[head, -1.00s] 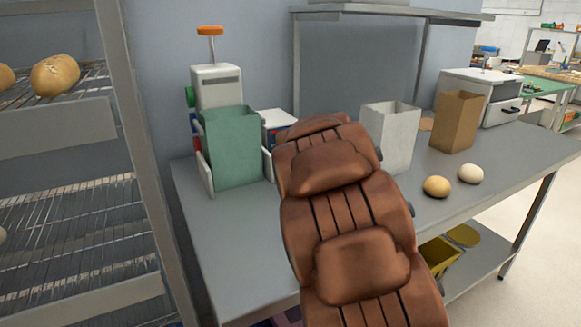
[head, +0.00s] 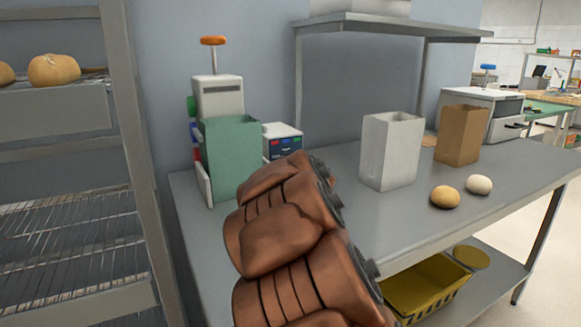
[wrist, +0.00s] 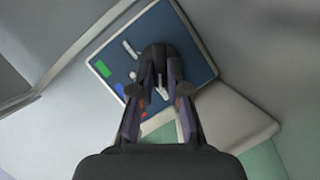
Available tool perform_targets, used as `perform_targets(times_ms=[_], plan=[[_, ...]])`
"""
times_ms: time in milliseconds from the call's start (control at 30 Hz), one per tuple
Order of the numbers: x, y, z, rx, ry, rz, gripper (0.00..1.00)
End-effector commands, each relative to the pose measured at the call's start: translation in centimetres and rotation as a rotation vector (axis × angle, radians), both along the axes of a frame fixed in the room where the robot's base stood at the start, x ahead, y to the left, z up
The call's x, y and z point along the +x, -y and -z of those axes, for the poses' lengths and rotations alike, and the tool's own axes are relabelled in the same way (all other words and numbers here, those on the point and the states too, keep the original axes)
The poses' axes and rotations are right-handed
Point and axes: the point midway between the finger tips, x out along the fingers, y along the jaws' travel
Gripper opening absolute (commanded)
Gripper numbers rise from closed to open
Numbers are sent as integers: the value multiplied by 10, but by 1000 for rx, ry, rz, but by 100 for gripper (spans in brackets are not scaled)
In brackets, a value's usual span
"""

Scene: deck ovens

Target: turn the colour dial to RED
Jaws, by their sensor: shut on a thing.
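The colour panel (wrist: 202,62) is a dark blue plate on a pale box, tilted in the wrist view. It bears a green mark (wrist: 103,69), a blue mark (wrist: 120,89), a red mark partly covered by my gripper, and a whitish mark (wrist: 130,48). My gripper (wrist: 161,76) is over the panel, its fingers shut on the dark dial (wrist: 160,56). A white pointer-like mark shows between the fingers; I cannot tell which colour it points to. In the head view the small white box (head: 283,129) shows coloured marks above my arm, which hides my gripper.
A green bag (head: 232,155) stands left of the box, by a machine with an orange-topped lever (head: 213,41). A white bag (head: 390,150), a brown bag (head: 461,135) and two round buns (head: 445,197) are to the right. A bread rack (head: 140,130) stands at left.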

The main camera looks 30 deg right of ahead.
Motion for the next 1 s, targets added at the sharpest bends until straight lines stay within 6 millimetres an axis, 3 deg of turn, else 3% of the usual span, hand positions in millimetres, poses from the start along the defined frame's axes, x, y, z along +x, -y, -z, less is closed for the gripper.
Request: perform_targets(times_ms=[167,200,433,767,1000], plan=[[1,-1,-2,-2,3,-3,0],[1,-1,-2,-2,3,-3,18],[0,0,-1,0,1,-2,41],[-1,-1,-1,0,1,-1,41],[-17,-8,-3,1,-1,1,41]])
